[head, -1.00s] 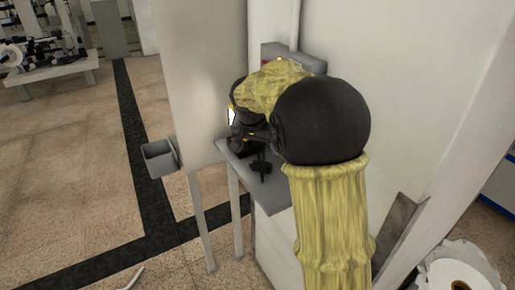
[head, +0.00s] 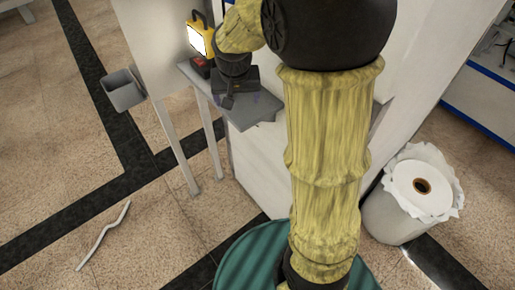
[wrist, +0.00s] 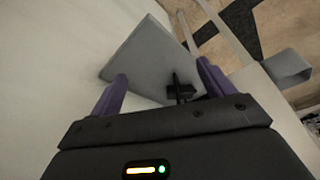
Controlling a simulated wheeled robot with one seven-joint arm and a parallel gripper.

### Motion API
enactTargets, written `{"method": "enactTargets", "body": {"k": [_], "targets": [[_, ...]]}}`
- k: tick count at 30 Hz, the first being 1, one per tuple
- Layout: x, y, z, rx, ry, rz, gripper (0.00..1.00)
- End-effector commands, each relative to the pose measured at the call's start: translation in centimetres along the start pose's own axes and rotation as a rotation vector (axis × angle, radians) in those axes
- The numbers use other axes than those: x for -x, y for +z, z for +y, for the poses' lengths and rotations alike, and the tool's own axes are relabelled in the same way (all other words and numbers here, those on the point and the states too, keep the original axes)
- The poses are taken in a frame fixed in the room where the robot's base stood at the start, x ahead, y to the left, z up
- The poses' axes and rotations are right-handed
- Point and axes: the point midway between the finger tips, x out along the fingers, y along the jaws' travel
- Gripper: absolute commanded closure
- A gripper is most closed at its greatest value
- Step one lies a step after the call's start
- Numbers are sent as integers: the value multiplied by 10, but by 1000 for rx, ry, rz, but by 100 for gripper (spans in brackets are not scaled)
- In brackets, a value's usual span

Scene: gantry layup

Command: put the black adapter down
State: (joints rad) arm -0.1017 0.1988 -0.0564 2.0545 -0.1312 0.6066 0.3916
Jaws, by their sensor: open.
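The black adapter (wrist: 180,91) rests on a small grey shelf (wrist: 150,58), close to its edge in the wrist view. My gripper (wrist: 162,72) is open, with its two purple fingers apart and nothing held between them. The adapter shows beyond the fingers, nearer the right one. In the head view my gripper (head: 241,90) is over the shelf (head: 258,112), and the adapter (head: 228,102) shows as a small dark shape beside it. My arm hides part of the shelf there.
A lit yellow work lamp (head: 200,38) and a red item (head: 201,62) stand at the shelf's back left. A grey bin (head: 124,92) is left of it. A pale strip (head: 103,236) lies on the floor.

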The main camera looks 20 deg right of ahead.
Motion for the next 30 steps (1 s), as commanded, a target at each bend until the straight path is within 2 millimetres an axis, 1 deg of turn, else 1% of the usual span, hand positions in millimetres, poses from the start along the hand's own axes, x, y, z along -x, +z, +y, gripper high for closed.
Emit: {"method": "enactTargets", "body": {"k": [1, 5, 6, 9, 12, 15, 30], "targets": [[-2, 23, 7, 30, -10, -15, 19], [-9, 78, 22, 120, -39, -41, 19], [-11, 95, 26, 146, -46, -47, 19], [-14, 130, 35, 198, -58, -58, 19], [-15, 151, 40, 229, -64, -64, 19], [-16, 156, 42, 239, -65, -66, 19], [-16, 156, 42, 238, -65, -67, 19]]}}
